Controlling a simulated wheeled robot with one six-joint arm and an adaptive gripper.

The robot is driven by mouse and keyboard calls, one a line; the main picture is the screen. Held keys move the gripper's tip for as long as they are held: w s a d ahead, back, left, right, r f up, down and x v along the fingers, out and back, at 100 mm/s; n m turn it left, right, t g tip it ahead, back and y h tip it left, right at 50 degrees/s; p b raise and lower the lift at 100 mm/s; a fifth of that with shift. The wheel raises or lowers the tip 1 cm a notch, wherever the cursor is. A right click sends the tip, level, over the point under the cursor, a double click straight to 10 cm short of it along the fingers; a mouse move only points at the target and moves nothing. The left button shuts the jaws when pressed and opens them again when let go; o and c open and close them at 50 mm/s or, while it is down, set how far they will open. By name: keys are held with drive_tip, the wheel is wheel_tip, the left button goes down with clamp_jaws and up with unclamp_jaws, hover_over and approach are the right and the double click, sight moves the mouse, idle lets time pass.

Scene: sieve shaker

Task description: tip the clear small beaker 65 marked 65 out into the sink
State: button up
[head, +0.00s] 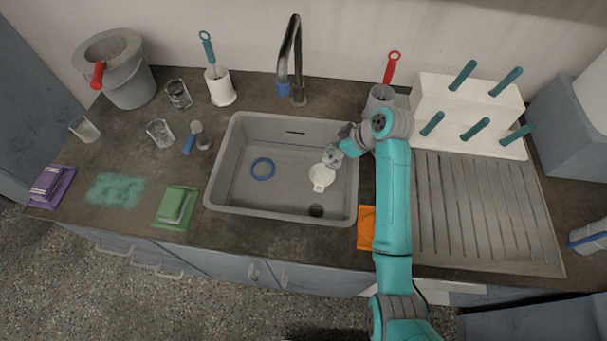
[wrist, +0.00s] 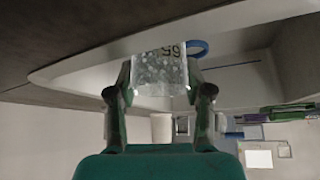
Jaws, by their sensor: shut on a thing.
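My gripper (head: 335,153) is over the right part of the sink (head: 232,185). It is shut on the clear small beaker (wrist: 160,75), which sits between both fingers in the wrist view. Dark digits reading 65 show upside down near the beaker's upper edge in that view. Its wall looks speckled; I cannot tell how much it holds. In the head view the beaker (head: 331,158) is small and partly hidden by my gripper, so its exact tilt is unclear.
A white round item (head: 321,177) and a blue ring (head: 262,169) are in the sink. The tap (head: 291,55) rises behind it. Two glass beakers (head: 179,94) (head: 160,133) stand left of the sink. A white peg rack (head: 455,105) stands right, behind the draining board (head: 480,210).

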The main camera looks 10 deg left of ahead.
drive_tip(key=shift+s+a+r+n+t+h, duration=0.2)
drive_tip(key=shift+s+a+r+t+h, duration=0.05)
drive_tip(key=shift+s+a+t+h, duration=0.3)
drive_tip(key=shift+s+a+r+n+t+h, duration=0.2)
drive_tip(key=shift+s+a+t+h, duration=0.25)
drive_tip(key=shift+a+h, duration=0.1)
idle(1.4)
drive_tip(key=shift+s+a+r+n+t+h+p, duration=0.25)
drive_tip(key=shift+s+a+n+t+h+p, duration=0.1)
drive_tip(key=shift+s+a+t+h, duration=0.35)
drive_tip(key=shift+s+a+r+n+t+h+p, duration=0.3)
drive_tip(key=shift+s+a+t+h, duration=0.3)
drive_tip(key=shift+a+t, duration=0.15)
idle(1.9)
drive_tip(key=shift+s+a+r+n+t+h+p, duration=0.15)
drive_tip(key=shift+n+t+h+p, duration=0.1)
drive_tip(key=shift+t+h, duration=0.2)
drive_tip(key=shift+s+a+r+n+t+h+p, duration=0.1)
drive_tip(key=shift+t+h+p, duration=0.1)
drive_tip(key=shift+t+h, duration=0.2)
idle(1.3)
